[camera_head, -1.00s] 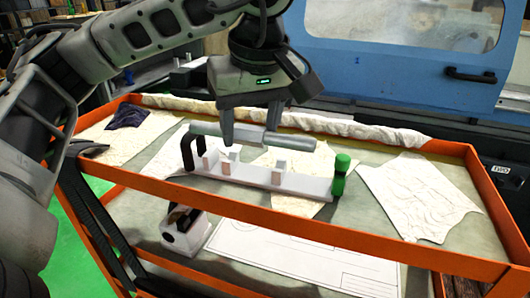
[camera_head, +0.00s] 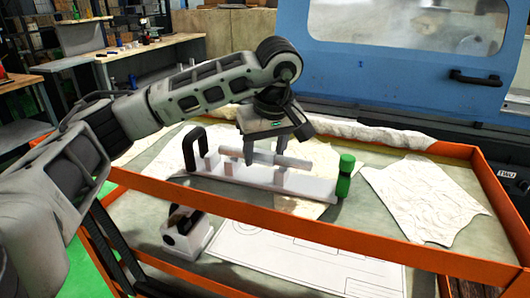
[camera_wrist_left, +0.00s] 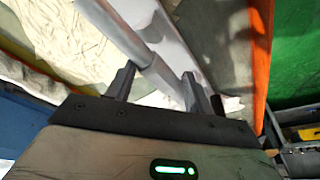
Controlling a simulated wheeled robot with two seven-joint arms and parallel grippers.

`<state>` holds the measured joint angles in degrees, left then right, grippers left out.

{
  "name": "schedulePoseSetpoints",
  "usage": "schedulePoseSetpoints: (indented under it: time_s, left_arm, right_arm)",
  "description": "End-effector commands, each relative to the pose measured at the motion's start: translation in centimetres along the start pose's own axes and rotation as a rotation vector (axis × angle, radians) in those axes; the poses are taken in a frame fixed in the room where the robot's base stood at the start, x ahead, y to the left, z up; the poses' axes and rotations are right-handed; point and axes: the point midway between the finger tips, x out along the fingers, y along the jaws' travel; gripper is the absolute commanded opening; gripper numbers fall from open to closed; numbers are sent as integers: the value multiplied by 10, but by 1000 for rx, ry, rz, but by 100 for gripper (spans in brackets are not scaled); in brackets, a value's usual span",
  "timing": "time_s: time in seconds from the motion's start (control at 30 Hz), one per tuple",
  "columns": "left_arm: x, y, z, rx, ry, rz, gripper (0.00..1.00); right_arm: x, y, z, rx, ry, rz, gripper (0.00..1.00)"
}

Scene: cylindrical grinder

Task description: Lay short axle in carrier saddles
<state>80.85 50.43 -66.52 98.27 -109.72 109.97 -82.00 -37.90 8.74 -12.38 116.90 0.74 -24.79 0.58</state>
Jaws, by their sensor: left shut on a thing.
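The short axle (camera_head: 294,158) is a grey stepped cylinder. My left gripper (camera_head: 265,158) is shut on it from above, around its middle. The white carrier (camera_head: 312,188), with upright saddle blocks, a black handle at its left and a green grip (camera_head: 345,176) at its right, lies under the axle. The axle lies along the carrier at about saddle height; I cannot tell whether it touches the saddles. In the left wrist view the axle (camera_wrist_left: 129,38) runs diagonally between the fingers of my left gripper (camera_wrist_left: 156,84), beside the white carrier (camera_wrist_left: 163,35). My right gripper is not in view.
The orange-rimmed cart (camera_head: 300,232) has a rail in front of the carrier. A small white block with a dark top (camera_head: 187,234) and a drawing sheet (camera_head: 300,258) lie nearer. Cloths (camera_head: 425,198) lie on the right; a blue machine (camera_head: 400,90) stands behind.

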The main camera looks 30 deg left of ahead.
Motion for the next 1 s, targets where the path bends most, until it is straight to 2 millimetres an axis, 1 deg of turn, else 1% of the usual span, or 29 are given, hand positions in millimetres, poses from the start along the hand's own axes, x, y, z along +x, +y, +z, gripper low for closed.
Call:
schedulePoseSetpoints:
  time_s: [0.07, 0.27, 0.7, 0.83, 0.87, 0.9, 0.93, 1.0]
  left_arm:
    - [5, 0, 1, 0, 1, 3, 9]
    - [7, -1, 3, 3, -2, -2, 9]
    - [21, -1, 8, 9, -8, -7, 9]
    - [21, -1, 9, 10, -8, -7, 9]
    - [22, -1, 10, 11, -9, -10, 61]
    - [23, -1, 10, 12, -10, -10, 72]
    - [23, -1, 10, 12, -10, -9, 74]
    - [23, 0, 10, 13, -10, -7, 74]
  right_arm:
    - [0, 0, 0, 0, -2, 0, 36]
    - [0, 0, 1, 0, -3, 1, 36]
    - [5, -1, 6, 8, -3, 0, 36]
    - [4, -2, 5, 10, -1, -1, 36]
    - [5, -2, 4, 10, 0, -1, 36]
    - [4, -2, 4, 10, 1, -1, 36]
    - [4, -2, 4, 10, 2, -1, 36]
    - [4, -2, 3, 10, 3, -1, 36]
